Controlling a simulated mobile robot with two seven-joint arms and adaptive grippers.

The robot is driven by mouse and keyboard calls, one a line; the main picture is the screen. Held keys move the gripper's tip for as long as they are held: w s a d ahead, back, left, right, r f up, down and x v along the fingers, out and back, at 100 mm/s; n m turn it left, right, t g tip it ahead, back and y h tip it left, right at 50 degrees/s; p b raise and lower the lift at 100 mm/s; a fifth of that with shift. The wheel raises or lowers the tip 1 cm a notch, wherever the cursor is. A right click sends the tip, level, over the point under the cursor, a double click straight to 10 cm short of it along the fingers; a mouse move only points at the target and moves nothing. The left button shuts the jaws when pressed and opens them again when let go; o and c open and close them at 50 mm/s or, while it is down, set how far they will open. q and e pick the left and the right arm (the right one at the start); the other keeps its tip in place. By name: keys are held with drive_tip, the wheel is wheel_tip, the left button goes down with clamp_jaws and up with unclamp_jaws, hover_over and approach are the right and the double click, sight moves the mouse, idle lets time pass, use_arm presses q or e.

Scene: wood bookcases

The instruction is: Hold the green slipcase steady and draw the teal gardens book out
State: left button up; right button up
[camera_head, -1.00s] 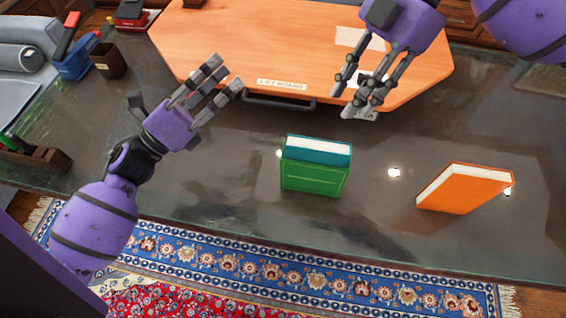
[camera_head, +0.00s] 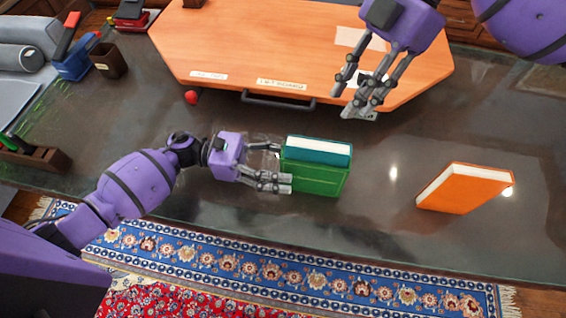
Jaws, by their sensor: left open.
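The green slipcase (camera_head: 318,180) stands upright on the dark glossy desk in the middle of the view. The teal book (camera_head: 318,145) sits in it, its white page edges and teal cover showing above the top. My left gripper (camera_head: 284,170) is open at the slipcase's left end, one finger behind the near face and others in front of it. I cannot tell whether they touch it. My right gripper (camera_head: 358,105) hangs above and behind the slipcase, to the right, over the orange board's edge. Its fingers look spread and hold nothing visible.
An orange book (camera_head: 468,187) stands tilted on the desk at the right. The orange board (camera_head: 270,50) with a dark handle (camera_head: 278,102) lies behind. A red ball-like thing (camera_head: 192,97) is near its left edge. The desk between slipcase and orange book is clear.

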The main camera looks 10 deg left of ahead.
sight(318, 172)
use_arm(q)
drive_tip(key=d, duration=0.8)
